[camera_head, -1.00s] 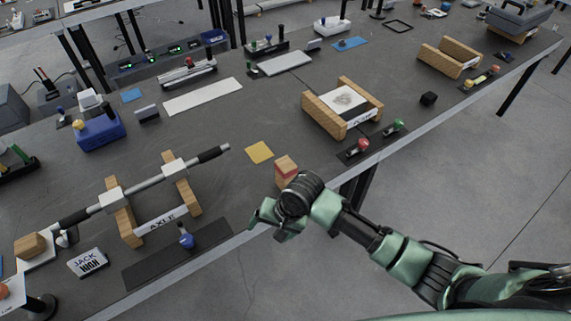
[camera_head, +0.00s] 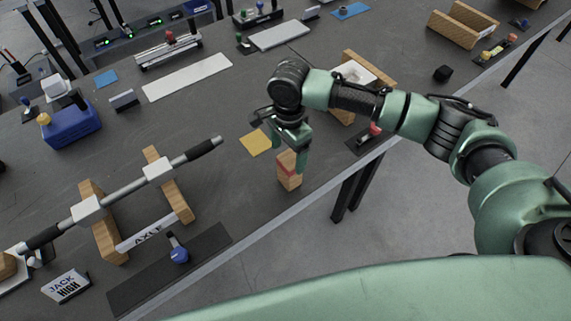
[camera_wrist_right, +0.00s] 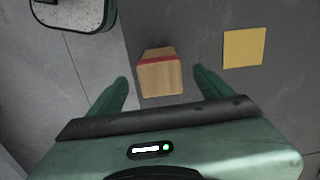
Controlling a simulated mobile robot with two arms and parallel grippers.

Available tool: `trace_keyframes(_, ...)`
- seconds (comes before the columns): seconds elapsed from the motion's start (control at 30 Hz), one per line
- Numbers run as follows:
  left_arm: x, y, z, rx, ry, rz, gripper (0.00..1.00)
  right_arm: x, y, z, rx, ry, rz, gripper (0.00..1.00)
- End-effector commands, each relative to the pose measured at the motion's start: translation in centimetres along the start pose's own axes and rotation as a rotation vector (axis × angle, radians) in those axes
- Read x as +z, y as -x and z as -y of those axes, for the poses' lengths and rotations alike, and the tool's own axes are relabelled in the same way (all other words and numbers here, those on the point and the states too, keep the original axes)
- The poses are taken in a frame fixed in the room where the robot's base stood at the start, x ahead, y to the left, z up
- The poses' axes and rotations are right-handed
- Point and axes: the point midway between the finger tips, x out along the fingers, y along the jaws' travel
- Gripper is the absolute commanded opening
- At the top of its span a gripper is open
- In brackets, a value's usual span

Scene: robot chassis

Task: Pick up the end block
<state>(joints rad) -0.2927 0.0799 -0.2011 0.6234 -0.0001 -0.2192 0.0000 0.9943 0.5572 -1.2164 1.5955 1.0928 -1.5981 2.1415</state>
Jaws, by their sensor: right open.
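The end block (camera_head: 289,171) is a small wooden block with a red band, standing near the front edge of the dark table. It also shows in the right wrist view (camera_wrist_right: 160,76), between and beyond the two fingertips. My right gripper (camera_head: 284,148) is open and empty, pointing down above and close to the block. In the right wrist view its fingers (camera_wrist_right: 162,82) are spread on either side of the block, with gaps at both sides. My left gripper is not in view.
A yellow square (camera_head: 255,142) lies flat beside the block. A metal axle (camera_head: 130,188) rests on wooden supports to the left. A wooden cradle (camera_head: 343,113) stands behind my right arm. The table's front edge (camera_head: 262,236) is close to the block.

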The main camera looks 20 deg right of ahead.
Motion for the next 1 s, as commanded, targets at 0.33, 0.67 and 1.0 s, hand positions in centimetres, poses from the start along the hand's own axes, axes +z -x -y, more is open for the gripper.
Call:
trace_keyframes(0.33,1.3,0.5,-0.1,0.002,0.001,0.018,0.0,-0.5,-3.2,0.1,0.006,-0.027,-0.005,0.8)
trace_keyframes(0.67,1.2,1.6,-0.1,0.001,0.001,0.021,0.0,-0.8,-7.6,0.1,0.005,-0.024,-0.005,0.8)
trace_keyframes(1.0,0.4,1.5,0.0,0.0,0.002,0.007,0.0,-0.8,-7.9,0.2,0.003,-0.024,-0.005,0.61)
